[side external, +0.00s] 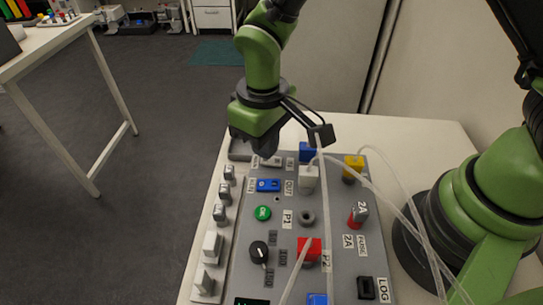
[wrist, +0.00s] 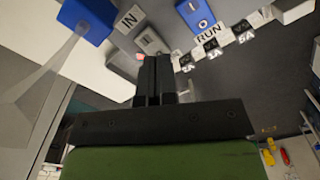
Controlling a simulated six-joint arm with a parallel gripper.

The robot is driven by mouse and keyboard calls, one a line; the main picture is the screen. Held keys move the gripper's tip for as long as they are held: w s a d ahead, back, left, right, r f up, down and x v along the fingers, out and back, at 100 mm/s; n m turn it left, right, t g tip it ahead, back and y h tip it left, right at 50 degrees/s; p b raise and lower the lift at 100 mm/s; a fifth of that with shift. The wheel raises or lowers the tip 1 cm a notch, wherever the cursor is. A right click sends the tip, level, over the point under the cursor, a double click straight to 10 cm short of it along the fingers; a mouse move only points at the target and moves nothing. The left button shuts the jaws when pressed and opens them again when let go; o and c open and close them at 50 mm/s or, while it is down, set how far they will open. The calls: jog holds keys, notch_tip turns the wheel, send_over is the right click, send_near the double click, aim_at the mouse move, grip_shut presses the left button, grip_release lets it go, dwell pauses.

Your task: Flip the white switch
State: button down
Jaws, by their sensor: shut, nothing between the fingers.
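My gripper (side external: 265,156) is above the far left part of the grey control panel (side external: 285,225), pointing down. In the wrist view its two dark fingers (wrist: 153,58) are shut together with nothing between them. A white rocker switch (side external: 273,162) is right at the fingertips and partly hidden by them in the side view. In the wrist view the white switch (wrist: 150,40) shows just beyond the fingertips, next to the IN label. I cannot tell whether the fingers touch it, or which way it is tipped.
A blue rocker switch (side external: 268,185) sits just nearer than the white one. A row of grey-white levers (side external: 222,195) runs along the panel's left edge. A blue connector (side external: 308,151), a white plug (side external: 308,178) and clear tubes (side external: 398,214) crowd the right.

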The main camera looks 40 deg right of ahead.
jog(key=shift+f, duration=0.75)
jog(key=shift+r, duration=3.55)
jog(key=shift+d+r, duration=0.1)
jog(key=shift+r, duration=0.05)
jog(key=s+d+r+m+t+y, duration=0.2)
jog(key=s+d+r+m+t, duration=0.5)
jog(key=s+d+r, duration=0.5)
jog(key=v, duration=0.4)
jog(key=shift+s+a+r, duration=0.2)
jog(key=shift+a+r, duration=0.1)
jog(key=shift+a, duration=0.05)
